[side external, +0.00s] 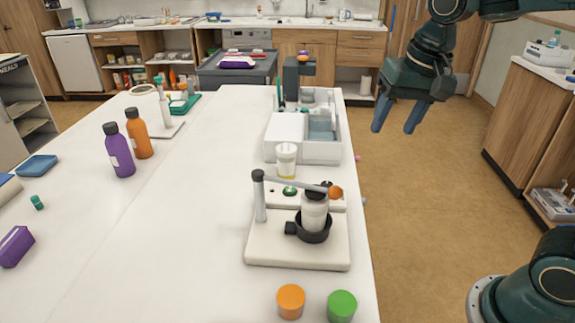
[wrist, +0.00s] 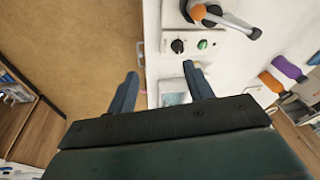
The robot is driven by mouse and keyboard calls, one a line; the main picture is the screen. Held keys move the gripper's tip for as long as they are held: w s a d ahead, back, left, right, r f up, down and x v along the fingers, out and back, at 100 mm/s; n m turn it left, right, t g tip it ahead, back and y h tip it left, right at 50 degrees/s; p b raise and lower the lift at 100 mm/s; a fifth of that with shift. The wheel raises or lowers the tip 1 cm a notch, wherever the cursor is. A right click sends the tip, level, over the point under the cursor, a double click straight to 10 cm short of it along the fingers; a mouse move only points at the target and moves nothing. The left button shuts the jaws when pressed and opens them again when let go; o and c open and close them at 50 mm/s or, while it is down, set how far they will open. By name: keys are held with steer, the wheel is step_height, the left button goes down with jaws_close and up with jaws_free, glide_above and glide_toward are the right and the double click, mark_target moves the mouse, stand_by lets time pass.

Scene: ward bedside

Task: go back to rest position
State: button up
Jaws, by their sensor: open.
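My gripper (side external: 398,117) hangs in the air to the right of the white table (side external: 200,215), over the brown floor. Its two blue fingers are apart and empty, pointing down. In the wrist view my gripper (wrist: 160,85) also shows open, with nothing between the fingers. The fingers touch nothing that I can see.
On the table's right side stand a white tray unit (side external: 290,152), a yellow-labelled cup (side external: 286,160), and a white base (side external: 275,250) with a post and a bottle in a black ring. Purple (side external: 118,150) and orange (side external: 139,134) bottles stand left.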

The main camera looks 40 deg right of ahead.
steer(key=s+f+n+t, duration=0.2)
steer(key=s+n, duration=0.4)
steer(key=s, duration=0.7)
steer(key=shift+s+d+t, duration=0.2)
steer(key=shift+s+t, duration=0.2)
stand_by(0.3)
